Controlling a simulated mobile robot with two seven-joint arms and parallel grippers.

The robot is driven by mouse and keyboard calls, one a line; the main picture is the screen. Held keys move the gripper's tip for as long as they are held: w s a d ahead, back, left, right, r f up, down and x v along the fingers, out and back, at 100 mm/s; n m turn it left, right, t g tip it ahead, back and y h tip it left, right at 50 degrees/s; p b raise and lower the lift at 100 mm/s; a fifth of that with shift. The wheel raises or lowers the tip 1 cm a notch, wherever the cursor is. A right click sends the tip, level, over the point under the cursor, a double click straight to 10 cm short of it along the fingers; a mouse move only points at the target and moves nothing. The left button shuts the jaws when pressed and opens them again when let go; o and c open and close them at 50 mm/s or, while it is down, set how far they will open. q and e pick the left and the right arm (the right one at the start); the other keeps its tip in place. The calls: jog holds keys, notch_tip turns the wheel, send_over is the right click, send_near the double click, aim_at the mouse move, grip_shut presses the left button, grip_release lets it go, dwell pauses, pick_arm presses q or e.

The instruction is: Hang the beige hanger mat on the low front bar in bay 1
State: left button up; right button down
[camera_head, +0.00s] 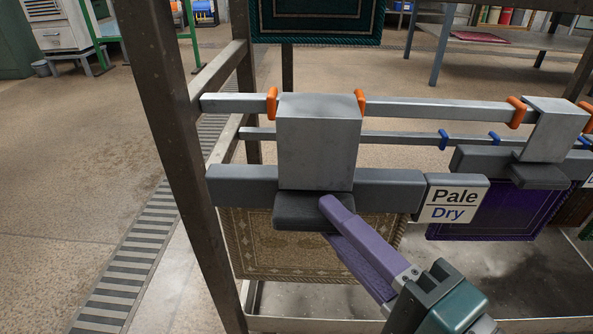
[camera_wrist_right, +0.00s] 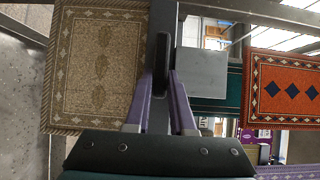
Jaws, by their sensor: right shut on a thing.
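The beige hanger mat (camera_head: 290,250) hangs below a dark grey crossbar with a grey hook block (camera_head: 318,140). The block covers part of the low front bar (camera_head: 235,103), between two orange pegs (camera_head: 272,104). I cannot tell whether its full weight rests on the bar. A "Pale Dry" plate (camera_head: 453,203) is at the crossbar's right end. My right gripper (camera_head: 332,215), with purple fingers, is shut on the hanger's dark handle (camera_head: 298,218). The right wrist view shows the fingers (camera_wrist_right: 160,85) at the handle and the beige mat (camera_wrist_right: 95,65) to the left. My left gripper is out of view.
A purple mat (camera_head: 490,212) hangs from another hanger (camera_head: 550,130) to the right. A rear bar with blue pegs (camera_head: 400,138) runs behind. The rack post (camera_head: 170,130) stands at left. A green mat (camera_head: 315,20) hangs above. The right wrist view shows a red mat (camera_wrist_right: 285,90).

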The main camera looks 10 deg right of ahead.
jog(key=shift+w+d+b, duration=0.3)
jog(key=shift+w+b, duration=0.1)
jog(key=shift+w, duration=0.7)
jog(key=shift+w+d+b, duration=0.35)
jog(key=shift+w, duration=0.8)
jog(key=shift+w+d+b, duration=0.3)
jog(key=shift+w+b, duration=0.1)
jog(key=shift+w, duration=0.7)
jog(key=shift+w+d+f+b, duration=0.2)
jog(key=shift+w+f+b, duration=0.2)
jog(key=shift+w+b, duration=0.35)
jog(key=shift+w+d+f+b, duration=0.2)
jog(key=shift+w+f+b, duration=0.15)
jog(key=shift+w+b, duration=0.35)
jog(key=shift+w+d+f+b, duration=0.2)
jog(key=shift+w+f+b, duration=0.2)
jog(key=shift+w+b, duration=0.35)
jog(key=shift+s, duration=0.25)
jog(key=shift+f, duration=0.45)
